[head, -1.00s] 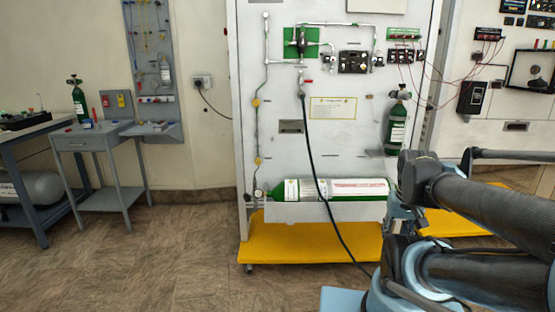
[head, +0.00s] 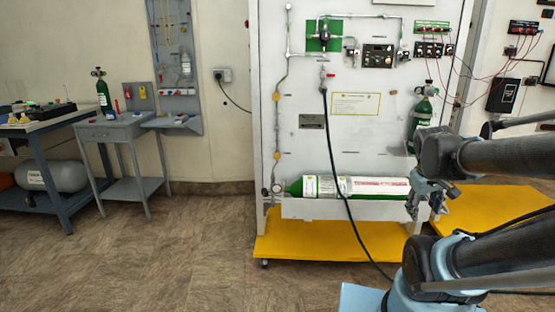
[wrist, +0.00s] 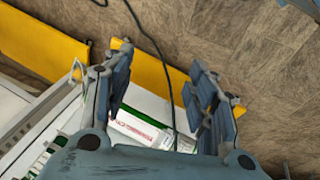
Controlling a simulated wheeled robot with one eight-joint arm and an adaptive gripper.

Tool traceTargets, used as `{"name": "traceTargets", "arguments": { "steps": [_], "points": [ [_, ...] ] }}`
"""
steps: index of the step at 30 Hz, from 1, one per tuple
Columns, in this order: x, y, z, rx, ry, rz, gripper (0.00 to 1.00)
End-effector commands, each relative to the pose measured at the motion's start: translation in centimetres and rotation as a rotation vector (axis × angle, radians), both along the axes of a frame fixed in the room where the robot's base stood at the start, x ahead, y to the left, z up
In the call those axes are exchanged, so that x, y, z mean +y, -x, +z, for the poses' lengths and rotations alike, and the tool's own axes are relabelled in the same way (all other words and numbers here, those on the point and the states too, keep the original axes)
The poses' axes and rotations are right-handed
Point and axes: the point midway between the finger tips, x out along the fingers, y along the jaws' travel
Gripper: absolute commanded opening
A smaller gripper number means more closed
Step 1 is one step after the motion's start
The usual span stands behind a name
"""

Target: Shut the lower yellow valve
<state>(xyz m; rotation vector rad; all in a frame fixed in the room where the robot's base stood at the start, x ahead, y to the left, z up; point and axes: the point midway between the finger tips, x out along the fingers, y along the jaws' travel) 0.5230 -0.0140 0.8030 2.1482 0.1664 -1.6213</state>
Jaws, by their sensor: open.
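The lower yellow valve (head: 277,155) is a small yellow fitting on the thin vertical pipe at the left edge of the white trainer panel (head: 345,130). A similar upper yellow valve (head: 277,96) sits above it on the same pipe. Whether either is open or shut is too small to tell. My gripper (head: 428,205) is in front of the panel's lower right, well right of the lower valve and apart from it. In the wrist view my gripper (wrist: 160,58) is open, with nothing between its fingers. Neither yellow valve can be made out there.
A green cylinder (head: 370,187) lies along the panel's bottom above a yellow base (head: 330,244). A black hose (head: 338,185) hangs in front of the panel to the floor. A grey side table (head: 110,132) stands at left. The floor left of the panel is clear.

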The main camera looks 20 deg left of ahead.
Motion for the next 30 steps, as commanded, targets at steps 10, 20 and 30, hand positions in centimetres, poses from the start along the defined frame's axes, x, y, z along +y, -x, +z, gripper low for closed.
{"name": "traceTargets", "arguments": {
  "steps": [10, 20, 30],
  "points": [
    [2.0, -10.3, 3.0, -0.072, 0.266, 0.350, 0.52],
    [7.0, -19.9, 4.6, -0.135, 0.538, 0.674, 0.52],
    [15.2, -28.3, 4.8, -0.196, 0.840, 0.992, 0.52]
  ]
}}
